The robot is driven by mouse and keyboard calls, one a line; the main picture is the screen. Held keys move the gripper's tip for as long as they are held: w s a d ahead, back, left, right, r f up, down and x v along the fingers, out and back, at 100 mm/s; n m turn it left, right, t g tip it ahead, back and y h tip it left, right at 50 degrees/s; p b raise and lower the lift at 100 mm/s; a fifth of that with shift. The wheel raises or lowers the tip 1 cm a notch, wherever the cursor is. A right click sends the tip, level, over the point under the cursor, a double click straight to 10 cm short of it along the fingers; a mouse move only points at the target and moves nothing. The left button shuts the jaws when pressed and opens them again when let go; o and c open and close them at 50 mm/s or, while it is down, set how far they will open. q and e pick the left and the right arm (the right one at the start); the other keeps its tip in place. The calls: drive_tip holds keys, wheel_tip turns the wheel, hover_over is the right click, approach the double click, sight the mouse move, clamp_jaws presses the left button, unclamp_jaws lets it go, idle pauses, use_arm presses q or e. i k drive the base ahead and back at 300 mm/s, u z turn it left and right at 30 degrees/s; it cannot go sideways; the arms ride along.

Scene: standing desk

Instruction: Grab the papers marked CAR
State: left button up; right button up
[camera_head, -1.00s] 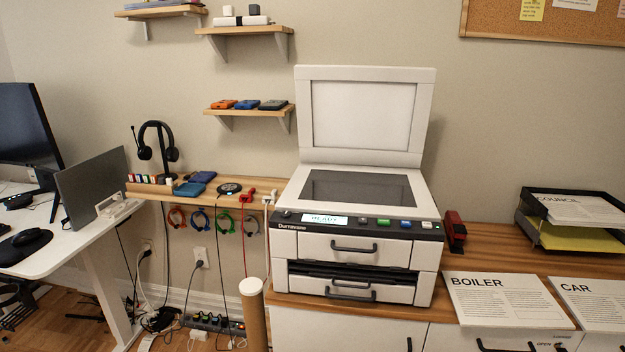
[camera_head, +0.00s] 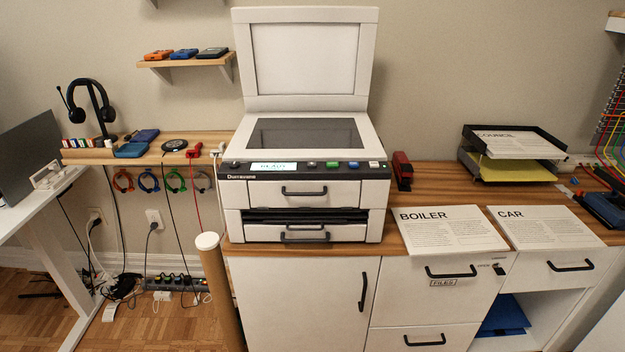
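The papers marked CAR (camera_head: 545,232) lie flat on the wooden counter at the right in the head view, reaching its front edge. The papers marked BOILER (camera_head: 450,235) lie just to their left, also flat at the front edge. Neither of my grippers shows in the head view.
A printer (camera_head: 305,195) with its lid raised stands left of the papers. A red stapler (camera_head: 402,170) is beside it. A black tray (camera_head: 463,157) with papers marked COUNCIL stands behind. Drawers with black handles (camera_head: 570,265) are below the counter. A brown tube (camera_head: 215,285) stands at the left.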

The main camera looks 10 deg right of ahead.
sight(529, 228)
drive_tip(key=z, duration=1.6)
